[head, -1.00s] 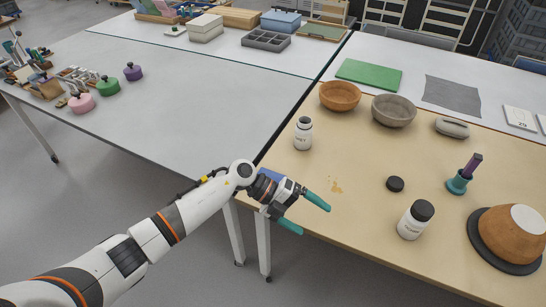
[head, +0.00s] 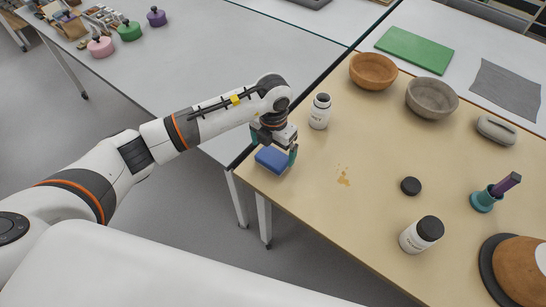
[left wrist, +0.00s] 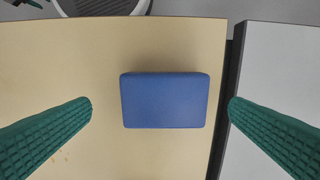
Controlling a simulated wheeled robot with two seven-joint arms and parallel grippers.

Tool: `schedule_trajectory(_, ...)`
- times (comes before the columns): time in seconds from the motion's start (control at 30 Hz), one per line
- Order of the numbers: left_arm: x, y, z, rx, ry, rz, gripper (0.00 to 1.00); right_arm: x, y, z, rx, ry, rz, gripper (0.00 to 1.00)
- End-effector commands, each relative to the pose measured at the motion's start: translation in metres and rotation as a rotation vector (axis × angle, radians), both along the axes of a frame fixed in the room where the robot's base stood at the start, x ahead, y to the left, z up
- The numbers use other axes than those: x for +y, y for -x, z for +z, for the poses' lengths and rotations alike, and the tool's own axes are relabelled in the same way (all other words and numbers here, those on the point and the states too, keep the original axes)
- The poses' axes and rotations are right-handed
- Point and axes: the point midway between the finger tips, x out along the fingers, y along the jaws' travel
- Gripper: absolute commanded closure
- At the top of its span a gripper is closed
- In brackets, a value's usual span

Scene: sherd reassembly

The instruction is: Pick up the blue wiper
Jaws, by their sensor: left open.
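The blue wiper (head: 271,160) is a small blue block lying flat near the left corner of the wooden table top. In the left wrist view the wiper (left wrist: 165,100) lies centred between my two green fingers. My left gripper (head: 275,156) is open and points down over the wiper. In the left wrist view the left gripper's fingertips (left wrist: 160,108) stand apart from it, with a gap on each side. My right gripper is not in view.
An open white bottle (head: 320,112) stands close behind my left gripper. A brown stain (head: 344,176), a black lid (head: 411,186) and a capped white bottle (head: 421,235) are farther right on the wooden table (head: 330,215). Two bowls stand at the back.

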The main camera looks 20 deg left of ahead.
Motion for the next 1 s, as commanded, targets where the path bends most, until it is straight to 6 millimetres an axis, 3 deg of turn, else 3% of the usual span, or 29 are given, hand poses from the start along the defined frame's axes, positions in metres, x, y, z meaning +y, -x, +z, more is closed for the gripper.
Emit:
schedule_trajectory(0.4, 0.003, -0.006, -0.049, 0.001, 0.002, 0.001, 0.00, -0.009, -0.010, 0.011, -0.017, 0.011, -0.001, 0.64)
schedule_trajectory(0.67, 0.003, -0.006, -0.054, -0.001, 0.001, 0.000, 0.00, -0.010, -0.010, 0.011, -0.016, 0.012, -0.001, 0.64)
schedule_trajectory(0.77, 0.003, -0.006, -0.054, -0.001, 0.001, 0.000, 0.11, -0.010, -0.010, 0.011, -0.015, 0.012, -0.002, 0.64)
schedule_trajectory(0.93, 0.003, -0.006, -0.054, -0.001, 0.001, 0.001, 0.39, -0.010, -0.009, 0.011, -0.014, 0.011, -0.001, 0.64)
schedule_trajectory(1.0, 0.003, -0.007, -0.053, -0.001, 0.001, 0.001, 0.42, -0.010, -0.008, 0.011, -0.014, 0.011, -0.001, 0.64)
